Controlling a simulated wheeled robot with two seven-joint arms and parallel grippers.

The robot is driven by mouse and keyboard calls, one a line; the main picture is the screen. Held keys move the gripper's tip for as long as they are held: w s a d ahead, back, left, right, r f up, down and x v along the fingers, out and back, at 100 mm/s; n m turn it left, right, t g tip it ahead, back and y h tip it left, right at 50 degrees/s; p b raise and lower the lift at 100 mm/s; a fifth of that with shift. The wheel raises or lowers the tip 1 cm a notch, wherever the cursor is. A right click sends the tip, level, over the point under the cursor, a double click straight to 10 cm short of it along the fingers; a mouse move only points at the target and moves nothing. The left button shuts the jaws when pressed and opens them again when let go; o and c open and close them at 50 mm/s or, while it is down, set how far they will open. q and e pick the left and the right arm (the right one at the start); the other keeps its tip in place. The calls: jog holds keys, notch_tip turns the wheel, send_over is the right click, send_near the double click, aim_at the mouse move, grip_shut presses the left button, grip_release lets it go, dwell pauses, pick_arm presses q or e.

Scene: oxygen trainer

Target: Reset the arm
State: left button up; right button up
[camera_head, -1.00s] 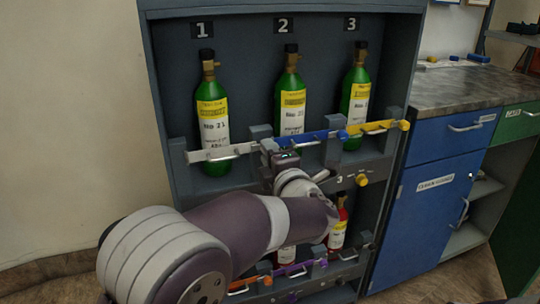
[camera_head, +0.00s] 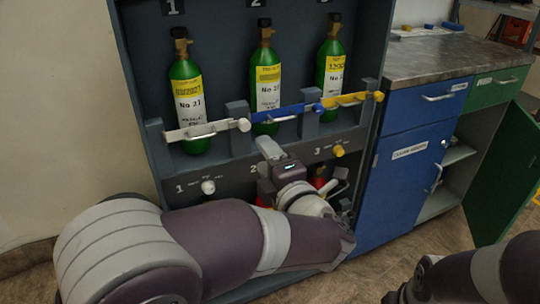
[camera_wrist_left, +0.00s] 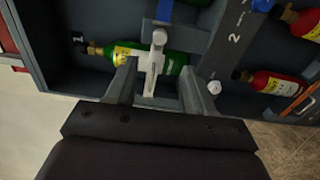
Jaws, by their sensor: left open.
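My left gripper (camera_head: 268,150) is in front of the rack in the head view, just below the blue latch bar (camera_head: 290,111). In the left wrist view, its two fingers (camera_wrist_left: 158,84) are apart, with a white latch bar (camera_wrist_left: 155,62) and a green bottle (camera_wrist_left: 175,62) showing between them. I cannot tell whether the fingers touch anything. The white latch bar (camera_head: 205,131) crosses bottle 1 (camera_head: 187,97), and the yellow one (camera_head: 352,99) crosses bottle 3 (camera_head: 330,65). Bottle 2 (camera_head: 266,82) stands upright. My right arm enters at lower right; its gripper is out of frame.
A white knob (camera_head: 208,187) and a yellow knob (camera_head: 338,151) sit on the numbered panel. My left arm mostly hides the lower red bottles. A blue cabinet (camera_head: 400,190) with a stone-like top (camera_head: 430,58) stands right of the rack. A green door (camera_head: 508,175) hangs open.

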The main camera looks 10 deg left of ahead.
pick_arm(q)
jog(key=shift+v, duration=0.9)
